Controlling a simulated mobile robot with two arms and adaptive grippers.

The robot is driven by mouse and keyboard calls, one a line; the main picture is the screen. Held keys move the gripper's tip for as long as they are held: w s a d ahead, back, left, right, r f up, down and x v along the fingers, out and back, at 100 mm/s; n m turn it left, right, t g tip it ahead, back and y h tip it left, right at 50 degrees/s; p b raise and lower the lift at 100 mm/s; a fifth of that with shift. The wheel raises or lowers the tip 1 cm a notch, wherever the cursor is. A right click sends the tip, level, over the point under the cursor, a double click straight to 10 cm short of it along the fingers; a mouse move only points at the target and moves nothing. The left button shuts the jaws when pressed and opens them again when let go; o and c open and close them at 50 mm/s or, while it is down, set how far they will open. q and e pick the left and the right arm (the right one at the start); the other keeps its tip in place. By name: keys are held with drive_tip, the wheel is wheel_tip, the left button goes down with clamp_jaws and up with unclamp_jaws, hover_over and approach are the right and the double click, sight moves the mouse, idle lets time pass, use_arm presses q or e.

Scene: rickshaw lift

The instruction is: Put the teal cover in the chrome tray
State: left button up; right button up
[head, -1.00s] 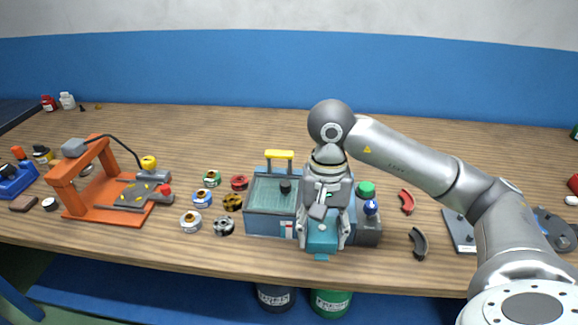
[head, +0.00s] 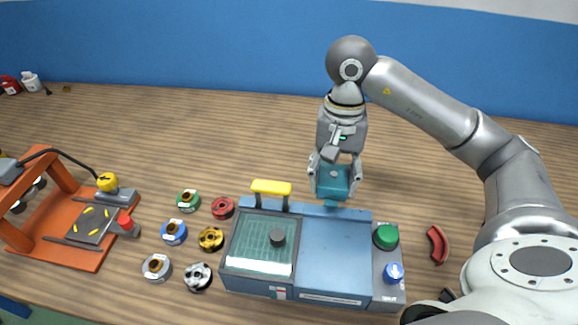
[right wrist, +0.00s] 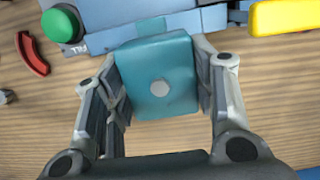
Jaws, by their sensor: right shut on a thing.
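My right gripper (head: 335,184) is shut on the teal cover (head: 333,180), a small rounded block. It holds the cover just behind the blue machine, near its back edge. In the right wrist view the cover (right wrist: 158,70) sits between the two fingers of the gripper (right wrist: 160,85), with a pale round spot on its face. I cannot make out a chrome tray in either view now. My left gripper is not in view.
A red curved piece (head: 437,244) lies right.

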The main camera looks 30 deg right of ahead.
drive_tip(key=w+a+f+p, duration=0.1)
drive_tip(key=w+f, duration=0.1)
drive_tip(key=w, duration=0.2)
drive_tip(key=w+a+f+p, duration=0.1)
drive_tip(key=w+f, duration=0.2)
drive_tip(key=w, duration=0.1)
drive_tip(key=w+a+f+p, duration=0.1)
drive_tip(key=w+f, duration=0.2)
drive_tip(key=w, duration=0.1)
drive_tip(key=shift+a+f+p, duration=0.25)
drive_tip(key=shift+p, duration=0.1)
drive_tip(key=shift+w+f, duration=0.2)
drive_tip(key=shift+w+a+f, duration=0.15)
drive_tip(key=shift+w+f, duration=0.2)
drive_tip(key=shift+f, duration=0.15)
wheel_tip(320, 180, down, 2)
drive_tip(key=shift+p, duration=0.8)
drive_tip(key=shift+f, duration=0.35)
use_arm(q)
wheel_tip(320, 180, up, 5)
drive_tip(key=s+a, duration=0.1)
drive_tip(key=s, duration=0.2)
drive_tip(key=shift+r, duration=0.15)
use_arm(e)
drive_tip(key=shift+f, duration=0.1)
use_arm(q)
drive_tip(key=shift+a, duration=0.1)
